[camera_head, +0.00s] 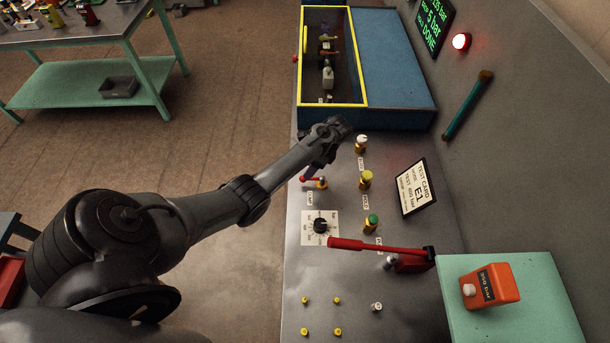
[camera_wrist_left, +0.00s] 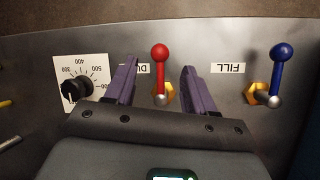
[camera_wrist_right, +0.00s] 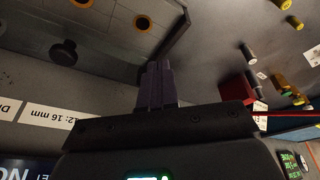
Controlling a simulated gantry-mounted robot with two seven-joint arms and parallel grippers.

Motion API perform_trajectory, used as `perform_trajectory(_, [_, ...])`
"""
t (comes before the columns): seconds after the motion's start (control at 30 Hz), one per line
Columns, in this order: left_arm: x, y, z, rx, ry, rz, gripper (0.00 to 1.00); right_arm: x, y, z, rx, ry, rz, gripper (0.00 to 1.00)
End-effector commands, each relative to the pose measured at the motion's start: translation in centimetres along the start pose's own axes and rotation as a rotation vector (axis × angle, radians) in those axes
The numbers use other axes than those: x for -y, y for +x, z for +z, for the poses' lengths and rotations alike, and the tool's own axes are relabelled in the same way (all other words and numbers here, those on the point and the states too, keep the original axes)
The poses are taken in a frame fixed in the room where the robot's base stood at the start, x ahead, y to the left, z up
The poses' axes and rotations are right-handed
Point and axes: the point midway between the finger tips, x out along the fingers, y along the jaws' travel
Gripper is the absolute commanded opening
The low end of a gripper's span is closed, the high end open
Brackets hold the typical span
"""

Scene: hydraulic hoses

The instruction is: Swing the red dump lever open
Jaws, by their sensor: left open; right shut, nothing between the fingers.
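The red dump lever (camera_wrist_left: 160,62) has a red knob on a short stem above a brass nut, beside a partly hidden label starting "DU". In the left wrist view it stands between the two fingers of my left gripper (camera_wrist_left: 160,75), which is open; I cannot tell whether a finger touches it. In the head view the lever (camera_head: 311,180) sits on the grey bench just below my left gripper (camera_head: 328,145). My right gripper (camera_wrist_right: 158,70) shows only in its own wrist view, shut and empty.
A blue lever (camera_wrist_left: 279,65) labelled FILL stands to the right of the red one in the left wrist view. A dial (camera_head: 320,226), brass fittings and a long red handle (camera_head: 375,246) share the bench. A yellow-framed box (camera_head: 333,103) stands at the far end.

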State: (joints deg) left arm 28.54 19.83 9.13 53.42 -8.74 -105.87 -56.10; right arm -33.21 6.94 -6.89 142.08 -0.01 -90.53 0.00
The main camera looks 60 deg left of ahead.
Motion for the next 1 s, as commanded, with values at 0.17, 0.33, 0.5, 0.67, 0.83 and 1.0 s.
perform_trajectory(0.17, [0.0,2.8,0.0,0.002,-0.002,0.002,0.54,-0.1,0.0,0.0,0.001,-0.004,0.004,0.00])
perform_trajectory(0.33, [0.0,4.6,0.0,0.001,-0.002,0.000,0.54,-0.1,0.1,0.1,0.000,-0.004,0.004,0.00])
perform_trajectory(0.5, [0.0,5.3,0.0,0.001,-0.002,0.000,0.54,-0.1,0.1,0.1,0.000,-0.003,0.003,0.00])
perform_trajectory(0.67, [0.0,5.4,0.0,0.000,-0.002,-0.001,0.54,0.0,0.1,0.1,0.000,0.000,0.000,0.00])
perform_trajectory(0.83, [0.0,5.4,0.0,0.000,-0.002,-0.001,0.48,0.1,0.1,0.0,-0.001,0.004,-0.003,0.00])
perform_trajectory(1.0, [0.0,5.4,0.0,0.000,-0.002,-0.001,0.22,0.1,0.1,0.0,-0.001,0.006,-0.004,0.00])
